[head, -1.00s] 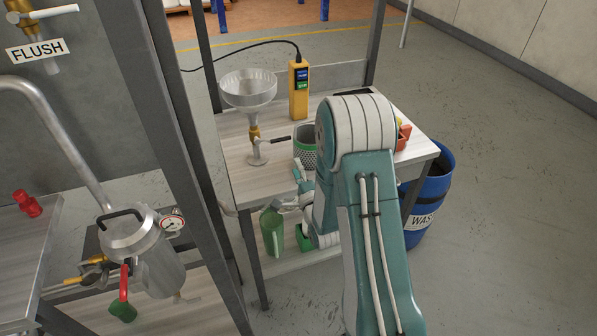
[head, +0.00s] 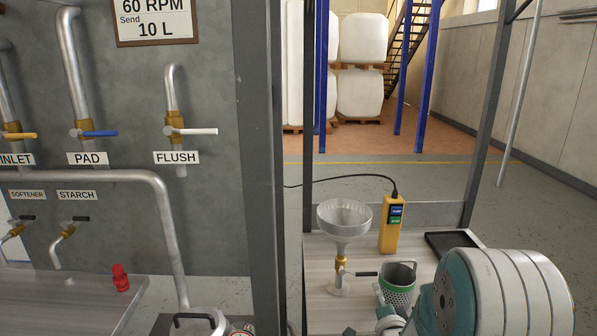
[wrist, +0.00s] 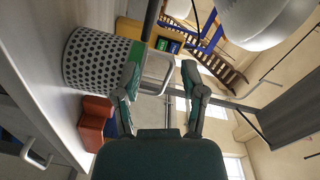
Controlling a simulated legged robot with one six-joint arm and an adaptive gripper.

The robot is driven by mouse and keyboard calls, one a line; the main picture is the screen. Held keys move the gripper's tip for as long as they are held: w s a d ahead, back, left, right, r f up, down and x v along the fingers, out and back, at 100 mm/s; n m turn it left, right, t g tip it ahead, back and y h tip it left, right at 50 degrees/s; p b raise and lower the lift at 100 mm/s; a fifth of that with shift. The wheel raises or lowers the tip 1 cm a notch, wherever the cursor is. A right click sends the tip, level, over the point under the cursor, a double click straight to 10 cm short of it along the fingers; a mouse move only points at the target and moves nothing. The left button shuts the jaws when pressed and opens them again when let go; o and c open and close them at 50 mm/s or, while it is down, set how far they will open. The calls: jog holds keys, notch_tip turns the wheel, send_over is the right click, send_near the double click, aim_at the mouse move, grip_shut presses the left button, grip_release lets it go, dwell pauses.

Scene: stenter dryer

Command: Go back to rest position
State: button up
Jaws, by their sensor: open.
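My gripper (wrist: 160,82) is open, with its two dark green fingers apart in the wrist view. A perforated metal cup with a green band (wrist: 97,62) is close by on the left of that view, and its loop handle shows between the fingers. I cannot tell whether the fingers touch the handle. In the head view the cup (head: 398,297) stands on the table (head: 318,262) beside a funnel stand. My large teal and white arm joint (head: 505,300) fills the lower right and the gripper there is mostly hidden.
The metal funnel (head: 345,219) stands left of the cup. A yellow handheld device (head: 390,224) with a cable and a dark tray (head: 453,241) are behind. A grey post (head: 262,150) rises left of the table. Red-brown blocks (wrist: 97,122) lie near the cup.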

jog(key=s+a+r+n+g, duration=0.2)
jog(key=s+r+n+g, duration=0.45)
jog(key=s+r, duration=0.3)
jog(key=s+a+r+n+g, duration=0.1)
jog(key=s+n, duration=0.3)
jog(key=s, duration=0.6)
jog(key=s+a+r+n+g, duration=0.2)
jog(key=s+n+g, duration=0.1)
jog(key=s, duration=0.8)
jog(key=shift+s+n+g, duration=0.15)
jog(key=shift+n+g, duration=0.2)
jog(key=shift+g, duration=0.3)
jog(key=shift+a, duration=0.2)
